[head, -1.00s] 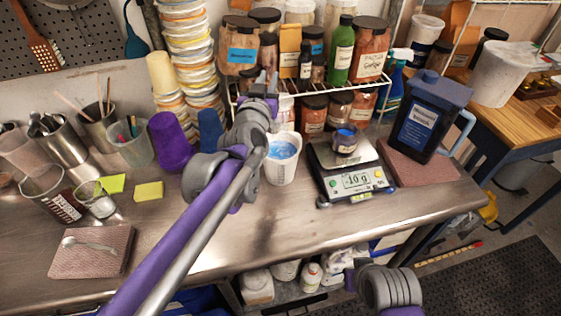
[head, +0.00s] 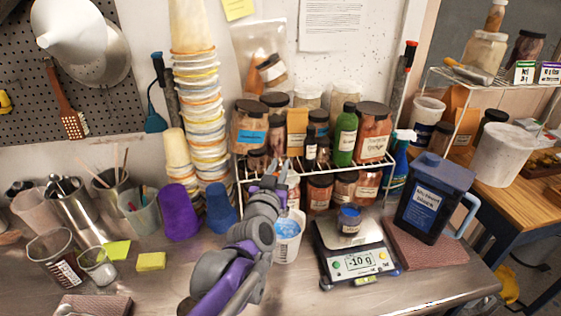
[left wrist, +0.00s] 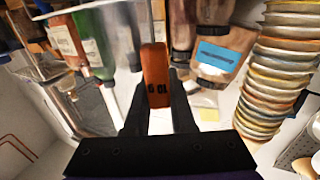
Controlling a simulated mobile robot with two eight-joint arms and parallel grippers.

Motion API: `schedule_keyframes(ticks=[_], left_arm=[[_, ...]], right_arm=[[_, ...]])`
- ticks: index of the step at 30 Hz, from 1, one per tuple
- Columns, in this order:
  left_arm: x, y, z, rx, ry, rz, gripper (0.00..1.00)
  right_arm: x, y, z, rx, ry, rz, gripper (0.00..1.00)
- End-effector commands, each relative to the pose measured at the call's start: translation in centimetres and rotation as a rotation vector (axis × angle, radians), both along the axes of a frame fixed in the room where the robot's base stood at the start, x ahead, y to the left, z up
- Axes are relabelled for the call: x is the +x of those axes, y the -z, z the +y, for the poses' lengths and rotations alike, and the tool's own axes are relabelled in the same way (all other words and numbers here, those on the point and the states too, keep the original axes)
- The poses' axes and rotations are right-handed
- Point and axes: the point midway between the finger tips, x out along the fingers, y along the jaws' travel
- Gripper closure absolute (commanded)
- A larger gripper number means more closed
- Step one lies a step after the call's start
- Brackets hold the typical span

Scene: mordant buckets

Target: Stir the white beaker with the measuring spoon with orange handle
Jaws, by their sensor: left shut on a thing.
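The white beaker (head: 288,248) stands upright on the steel bench in the head view, with blue content near its rim. My left gripper (head: 268,178) shows above and slightly left of the beaker, and my arm covers part of the beaker's left side. In the left wrist view my left gripper (left wrist: 158,108) is shut on the orange handle (left wrist: 155,76) of the measuring spoon. The spoon's bowl is hidden, and I cannot tell whether it is inside the beaker. My right gripper is out of view.
A scale (head: 355,262) with a small blue jar stands right of the beaker. A dark blue jug (head: 432,205) is further right. A wire shelf of jars (head: 310,185) stands close behind. A blue cup (head: 221,210) and purple cup (head: 177,215) are left.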

Motion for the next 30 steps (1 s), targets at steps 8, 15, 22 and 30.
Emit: schedule_keyframes(ticks=[8,15,22,30], left_arm=[[0.0,3.0,0.0,0.000,0.000,0.001,1.00],[0.0,5.5,0.0,0.002,0.000,0.001,1.00],[0.0,7.8,0.0,0.002,0.000,0.001,1.00],[0.0,10.2,0.0,0.002,0.000,0.001,1.00]], right_arm=[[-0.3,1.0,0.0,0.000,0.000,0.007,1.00],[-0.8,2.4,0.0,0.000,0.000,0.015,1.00],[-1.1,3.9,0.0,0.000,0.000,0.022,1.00],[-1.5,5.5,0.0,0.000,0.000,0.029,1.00]])
